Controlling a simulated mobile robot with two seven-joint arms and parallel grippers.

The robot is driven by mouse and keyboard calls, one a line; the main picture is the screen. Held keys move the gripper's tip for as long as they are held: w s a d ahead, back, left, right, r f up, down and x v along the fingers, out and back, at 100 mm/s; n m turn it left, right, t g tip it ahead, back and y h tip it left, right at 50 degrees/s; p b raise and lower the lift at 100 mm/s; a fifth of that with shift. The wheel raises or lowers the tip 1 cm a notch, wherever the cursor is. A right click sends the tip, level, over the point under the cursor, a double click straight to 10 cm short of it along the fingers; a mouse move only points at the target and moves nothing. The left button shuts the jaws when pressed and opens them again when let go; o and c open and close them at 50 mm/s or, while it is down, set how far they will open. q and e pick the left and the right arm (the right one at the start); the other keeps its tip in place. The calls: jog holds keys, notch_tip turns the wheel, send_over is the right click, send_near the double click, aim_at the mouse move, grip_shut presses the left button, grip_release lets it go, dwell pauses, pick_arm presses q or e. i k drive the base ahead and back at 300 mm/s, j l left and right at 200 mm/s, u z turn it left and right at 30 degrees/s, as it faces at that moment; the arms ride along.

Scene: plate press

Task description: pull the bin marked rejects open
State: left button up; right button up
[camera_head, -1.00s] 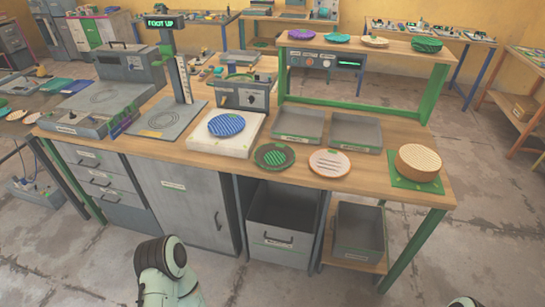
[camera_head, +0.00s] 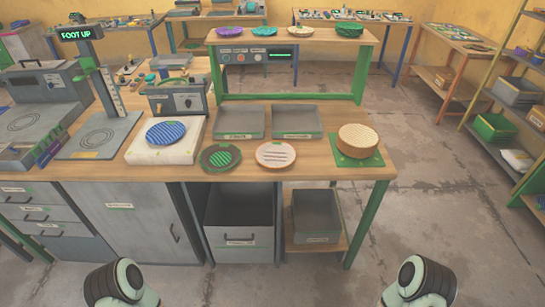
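A grey bin (camera_head: 239,238) with a dark handle and a small label on its front sits in the bay under the bench, right of the cabinet door. Its dark inside shows above the front panel. A smaller grey bin (camera_head: 315,217) with a label stands on a low wooden shelf to its right. Both labels are too small to read, so I cannot tell which is marked rejects. Parts of my left and right arms show at the bottom edge, apart from both bins. Neither gripper's fingers are in view.
The wooden bench (camera_head: 290,176) carries two shallow grey trays, a dark green striped plate (camera_head: 220,157), a pale striped plate (camera_head: 276,154) and a tan round block (camera_head: 357,140) on a green mat. Bare floor lies in front and right. A shelf rack (camera_head: 510,125) stands far right.

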aim_at(244, 219)
jog(key=i+j, duration=0.75)
jog(key=j, duration=0.1)
